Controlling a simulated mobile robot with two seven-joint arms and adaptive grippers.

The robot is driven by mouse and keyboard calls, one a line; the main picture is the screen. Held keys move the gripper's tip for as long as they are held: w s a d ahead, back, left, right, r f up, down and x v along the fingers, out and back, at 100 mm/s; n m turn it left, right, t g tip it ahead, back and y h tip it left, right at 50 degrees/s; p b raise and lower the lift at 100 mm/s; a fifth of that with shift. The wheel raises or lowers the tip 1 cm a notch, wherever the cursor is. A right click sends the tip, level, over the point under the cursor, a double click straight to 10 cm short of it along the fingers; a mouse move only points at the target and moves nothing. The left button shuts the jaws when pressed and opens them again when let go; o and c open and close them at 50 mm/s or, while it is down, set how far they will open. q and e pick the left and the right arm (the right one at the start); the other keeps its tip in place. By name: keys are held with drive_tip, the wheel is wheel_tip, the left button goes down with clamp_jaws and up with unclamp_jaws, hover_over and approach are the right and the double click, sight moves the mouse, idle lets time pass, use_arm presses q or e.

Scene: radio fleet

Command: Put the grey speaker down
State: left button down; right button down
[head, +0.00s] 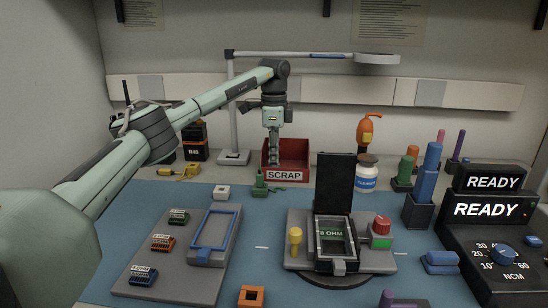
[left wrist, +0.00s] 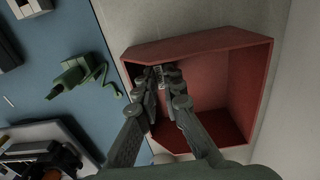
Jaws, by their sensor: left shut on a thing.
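My left gripper (head: 272,160) reaches down at the red SCRAP bin (head: 285,176), near its left side. In the left wrist view the gripper (left wrist: 166,76) is shut, with its fingertips over the inside of the bin (left wrist: 225,46), close to one wall. A small grey piece, apparently the grey speaker (left wrist: 158,72), shows at the fingertips; the fingers hide most of it. I cannot tell whether it touches the bin floor. My right gripper is not in view.
A green part with a cable (head: 260,186) lies in front of the bin, beside a white block (head: 222,192). A white bottle (head: 367,176) stands right of the bin. A test fixture with a raised black lid (head: 335,183) stands nearer. A lamp post (head: 233,110) rises behind left.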

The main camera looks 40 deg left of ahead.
use_arm(q)
drive_tip(key=shift+f, duration=0.25)
drive_tip(key=c, duration=1.9)
unclamp_jaws()
drive_tip(key=shift+c, duration=0.2)
wheel_tip(320, 180, up, 13)
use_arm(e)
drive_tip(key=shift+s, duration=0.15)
use_arm(q)
drive_tip(key=shift+r, duration=0.1)
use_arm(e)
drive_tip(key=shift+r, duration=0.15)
